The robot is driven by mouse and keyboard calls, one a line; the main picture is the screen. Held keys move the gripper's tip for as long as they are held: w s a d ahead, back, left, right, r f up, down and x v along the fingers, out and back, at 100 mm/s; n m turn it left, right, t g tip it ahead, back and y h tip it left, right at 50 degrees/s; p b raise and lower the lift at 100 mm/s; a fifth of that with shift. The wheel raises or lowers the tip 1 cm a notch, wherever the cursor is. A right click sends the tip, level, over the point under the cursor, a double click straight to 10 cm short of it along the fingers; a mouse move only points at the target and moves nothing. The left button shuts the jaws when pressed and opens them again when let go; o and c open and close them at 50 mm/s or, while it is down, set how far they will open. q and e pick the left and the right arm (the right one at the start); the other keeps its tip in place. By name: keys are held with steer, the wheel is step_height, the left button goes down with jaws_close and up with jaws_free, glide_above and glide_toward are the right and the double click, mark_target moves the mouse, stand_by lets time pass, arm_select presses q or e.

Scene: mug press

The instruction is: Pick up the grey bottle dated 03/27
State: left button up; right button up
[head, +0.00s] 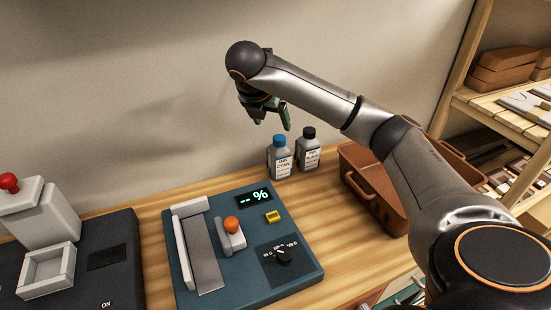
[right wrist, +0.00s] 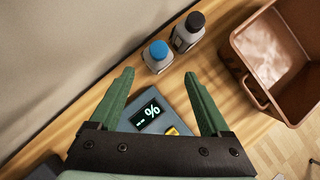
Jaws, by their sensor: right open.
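Two small grey bottles stand upright side by side at the back of the wooden counter. One has a blue cap (head: 279,160) and a white label that seems to read INK CYAN. The other has a black cap (head: 308,152) and a similar label. No date is legible on either. In the right wrist view the blue-capped bottle (right wrist: 157,59) and black-capped bottle (right wrist: 187,35) lie beyond the fingertips. My right gripper (head: 272,119) is open and empty, above and slightly left of the bottles, touching neither. My left gripper is not in view.
A blue-grey device (head: 240,275) with a % display lies in front of the bottles. A brown open bin (head: 377,190) stands close on their right. A dark press with a red knob (head: 9,183) is at left. The wall is close behind.

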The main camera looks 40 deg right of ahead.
mark_target(279, 137)
steer(key=x, duration=0.6)
steer(key=shift+d+f+p, duration=0.15)
steer(key=shift+d+p, duration=0.15)
steer(key=shift+d, duration=0.1)
steer(key=x, duration=0.5)
steer(key=shift+w+f+p, duration=0.25)
steer(key=shift+w+p, duration=0.1)
steer(key=shift+w, duration=0.05)
jaws_close()
steer(key=shift+r, duration=0.1)
stand_by(0.5)
